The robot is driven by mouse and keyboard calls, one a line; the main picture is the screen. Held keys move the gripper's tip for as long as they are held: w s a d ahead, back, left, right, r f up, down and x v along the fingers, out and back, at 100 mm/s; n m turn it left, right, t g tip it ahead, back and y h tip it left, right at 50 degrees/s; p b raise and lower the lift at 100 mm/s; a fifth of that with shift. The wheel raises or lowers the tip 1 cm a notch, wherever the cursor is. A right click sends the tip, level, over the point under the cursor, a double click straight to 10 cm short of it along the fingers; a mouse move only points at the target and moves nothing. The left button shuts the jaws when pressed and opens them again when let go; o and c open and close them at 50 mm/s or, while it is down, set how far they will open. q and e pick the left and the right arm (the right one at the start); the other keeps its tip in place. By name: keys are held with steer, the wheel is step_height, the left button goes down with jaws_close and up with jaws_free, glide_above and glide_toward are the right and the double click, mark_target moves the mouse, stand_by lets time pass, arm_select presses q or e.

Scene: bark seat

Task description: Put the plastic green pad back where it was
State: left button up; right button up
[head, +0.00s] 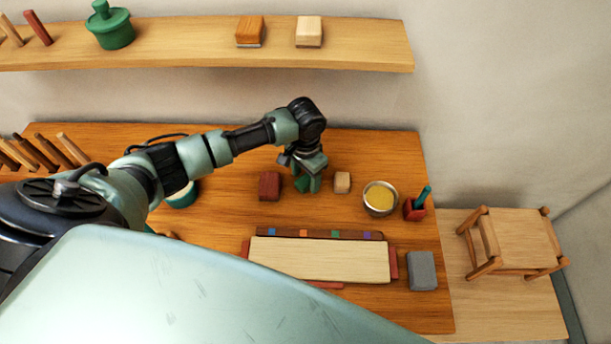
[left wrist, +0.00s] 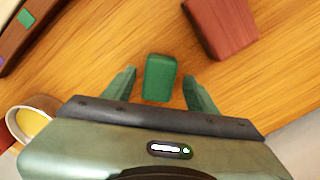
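The green pad (left wrist: 160,77) is a small dark green block. In the left wrist view it lies between the two spread fingers of my left gripper (left wrist: 160,90), with a gap on each side. In the head view the pad (head: 302,184) is partly hidden at the fingertips of the left gripper (head: 309,183), low over the back of the wooden table (head: 230,215). The gripper points down and is open. It is hard to tell from these views how high the fingertips are above the table. My right gripper is not in view.
A dark red block (head: 269,186) is left of the gripper, a pale wood block (head: 342,182) right. A yellow-filled bowl (head: 380,198), red pen holder (head: 414,210), pale board (head: 320,260) and grey block (head: 422,271) are nearby. A shelf (head: 200,55) hangs behind; a stool (head: 513,240) stands right.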

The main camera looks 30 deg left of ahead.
mark_target(306, 179)
arm_select(q)
step_height(306, 179, up, 12)
steer(key=b, duration=0.2)
steer(key=shift+r, duration=0.2)
stand_by(0.3)
